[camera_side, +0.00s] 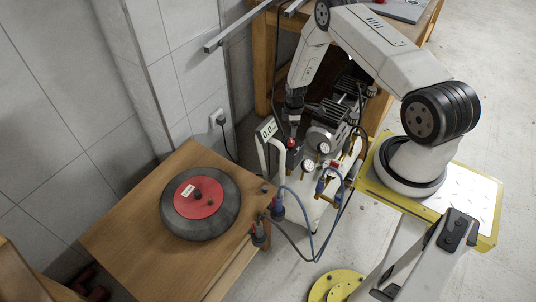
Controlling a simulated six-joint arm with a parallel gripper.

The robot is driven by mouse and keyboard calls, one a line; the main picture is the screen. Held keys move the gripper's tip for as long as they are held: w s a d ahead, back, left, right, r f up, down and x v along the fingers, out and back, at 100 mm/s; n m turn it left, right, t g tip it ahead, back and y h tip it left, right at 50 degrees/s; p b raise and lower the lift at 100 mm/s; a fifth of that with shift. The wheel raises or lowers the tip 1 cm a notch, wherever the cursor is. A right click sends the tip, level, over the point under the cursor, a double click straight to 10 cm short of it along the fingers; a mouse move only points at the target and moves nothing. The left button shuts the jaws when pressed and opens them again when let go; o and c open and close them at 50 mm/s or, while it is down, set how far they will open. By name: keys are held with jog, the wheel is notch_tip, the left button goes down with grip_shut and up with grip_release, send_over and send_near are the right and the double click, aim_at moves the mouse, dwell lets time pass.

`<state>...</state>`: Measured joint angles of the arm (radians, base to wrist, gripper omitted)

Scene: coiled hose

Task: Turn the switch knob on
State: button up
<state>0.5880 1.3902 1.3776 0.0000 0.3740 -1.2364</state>
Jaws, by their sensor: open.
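A machine with pumps, gauges and hoses (325,138) stands on the floor in the middle of the view. A small red knob (291,143) shows at its upper left, beside a white post. It looks like the switch knob, but it is too small to tell which way it is turned. My gripper (292,122) points down just above this red knob. Its dark fingers are small and partly lost against the machine, and I see nothing held between them. I cannot tell whether they touch the knob. The gripper is open.
A display reading about 0.0 (267,130) stands close to the left of my gripper. Round gauges (308,166) and blue hoses (318,215) crowd the machine's front. A wooden table (130,235) with a black and red disc (200,203) is at left. A workbench (262,60) stands behind.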

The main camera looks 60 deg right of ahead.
aim_at(291, 140)
jog(key=shift+f, duration=3.75)
grip_shut()
